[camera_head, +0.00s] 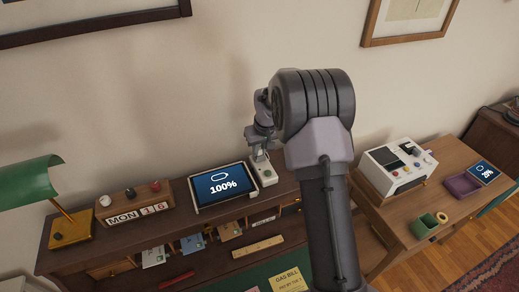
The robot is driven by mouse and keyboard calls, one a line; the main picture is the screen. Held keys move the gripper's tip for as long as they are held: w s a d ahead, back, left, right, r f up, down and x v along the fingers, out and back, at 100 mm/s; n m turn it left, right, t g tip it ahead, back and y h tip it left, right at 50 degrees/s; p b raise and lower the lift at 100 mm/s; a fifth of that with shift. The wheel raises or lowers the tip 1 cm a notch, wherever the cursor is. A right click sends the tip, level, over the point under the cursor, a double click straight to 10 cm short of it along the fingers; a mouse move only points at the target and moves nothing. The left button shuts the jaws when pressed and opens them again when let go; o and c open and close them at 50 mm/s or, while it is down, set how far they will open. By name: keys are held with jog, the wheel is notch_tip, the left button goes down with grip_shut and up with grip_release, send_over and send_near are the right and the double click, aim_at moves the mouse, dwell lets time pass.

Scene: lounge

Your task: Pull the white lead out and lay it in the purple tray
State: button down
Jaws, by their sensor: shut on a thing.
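My gripper (258,153) is at the back right of the desk, over the white block (265,174) beside the tablet. It is shut on a small pale thing, which looks like the white lead's plug (259,158) at the top of the block. The lead is mostly hidden by my gripper and too small to trace. The tablet (223,186) reads 100%. The purple tray (463,187) lies on the wooden side table at the right and looks empty.
On the side table (432,232) are a white device with knobs (398,166), a green box (424,226), a yellow ring (442,217) and a screen reading 20% (484,172). A green lamp (40,188) and calendar block (136,205) stand at the left. My arm hides the desk's right end.

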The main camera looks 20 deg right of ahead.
jog(key=shift+r+p, duration=0.65)
jog(key=shift+r, duration=0.55)
jog(key=shift+r+p, duration=1.2)
jog(key=shift+r, duration=0.85)
jog(key=shift+f, duration=0.1)
